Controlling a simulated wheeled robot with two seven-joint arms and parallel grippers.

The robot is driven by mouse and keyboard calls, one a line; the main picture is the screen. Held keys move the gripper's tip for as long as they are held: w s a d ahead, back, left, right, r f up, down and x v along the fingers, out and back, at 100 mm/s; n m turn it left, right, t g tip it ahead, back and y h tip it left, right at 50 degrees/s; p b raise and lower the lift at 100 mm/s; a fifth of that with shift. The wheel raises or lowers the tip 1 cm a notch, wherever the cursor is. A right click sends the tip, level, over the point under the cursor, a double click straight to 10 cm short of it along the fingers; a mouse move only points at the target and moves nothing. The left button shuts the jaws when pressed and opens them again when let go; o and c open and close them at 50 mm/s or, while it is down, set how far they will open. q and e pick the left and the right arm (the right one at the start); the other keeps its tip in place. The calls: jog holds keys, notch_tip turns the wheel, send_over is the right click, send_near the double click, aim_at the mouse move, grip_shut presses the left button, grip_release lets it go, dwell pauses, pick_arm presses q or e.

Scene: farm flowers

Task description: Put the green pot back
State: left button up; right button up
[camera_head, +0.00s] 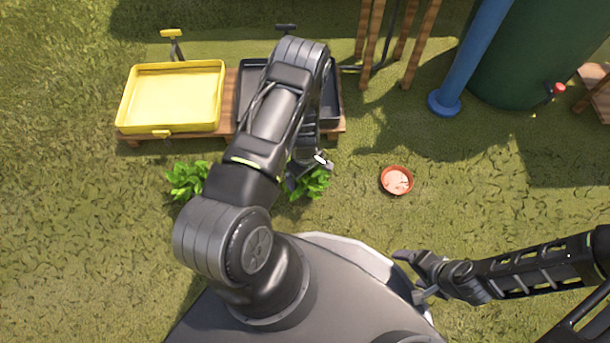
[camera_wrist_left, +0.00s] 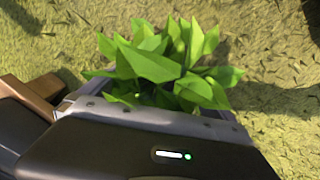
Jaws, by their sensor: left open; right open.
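Two leafy green plants stand on the grass, a left plant (camera_head: 187,178) and a right plant (camera_head: 314,184). Leaves cover whatever they grow in, so I cannot tell which is in a green pot. My left gripper (camera_head: 306,172) is open over the right plant, its fingers close to the leaves. In the left wrist view, a plant's leaves (camera_wrist_left: 165,62) spread just beyond the gripper body; its base is hidden. I cannot tell whether the fingers touch it. My right gripper (camera_head: 412,275) is open and empty over the grass at lower right.
A yellow tray (camera_head: 175,97) and a dark tray (camera_head: 333,100), partly behind my left arm, rest on a wooden pallet (camera_head: 229,115). A small terracotta dish (camera_head: 397,181) lies on the grass. A blue post (camera_head: 466,62) and green tank (camera_head: 535,55) stand upper right.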

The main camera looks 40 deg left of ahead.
pick_arm(q)
notch_tip(320, 180, up, 12)
jog(key=p, duration=0.4)
jog(key=shift+p, duration=0.4)
pick_arm(e)
jog(key=r, duration=0.3)
jog(key=s+r, duration=0.1)
jog(key=r, duration=0.1)
jog(key=shift+d+r, duration=0.1)
jog(key=shift+r, duration=0.15)
